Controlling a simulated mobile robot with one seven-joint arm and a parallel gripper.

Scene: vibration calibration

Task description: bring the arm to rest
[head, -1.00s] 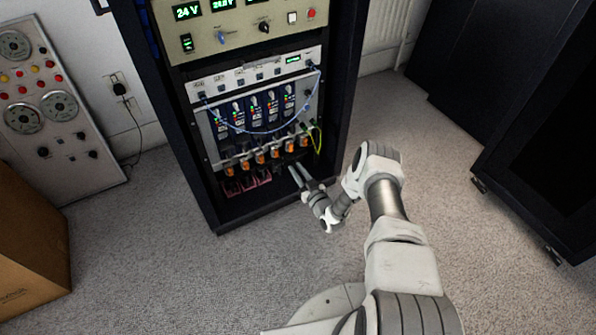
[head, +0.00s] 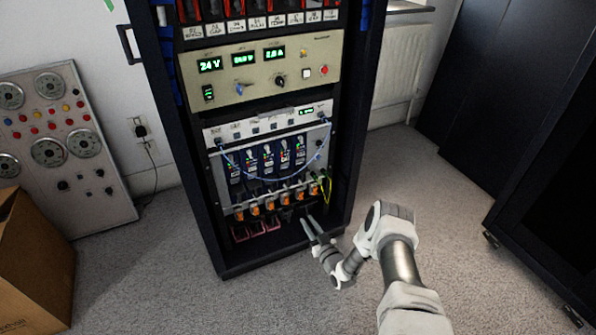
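My arm (head: 403,262) reaches up from the lower right, light grey with a metal middle link. It is bent at the elbow, and the forearm points back left toward the rack. My gripper (head: 308,220) is at the lower front of the dark equipment rack (head: 352,150), below and right of the orange connectors (head: 271,205). Its two thin grey fingers show a gap with nothing seen between them. I cannot tell whether the fingertips touch anything in the rack.
Pink-red items (head: 255,229) lie low in the rack. A yellow-green cable (head: 326,187) hangs above my gripper. A dial panel (head: 75,150) and cardboard box (head: 35,262) stand left. A black cabinet (head: 545,190) stands right. Carpet (head: 185,290) is clear at the lower left.

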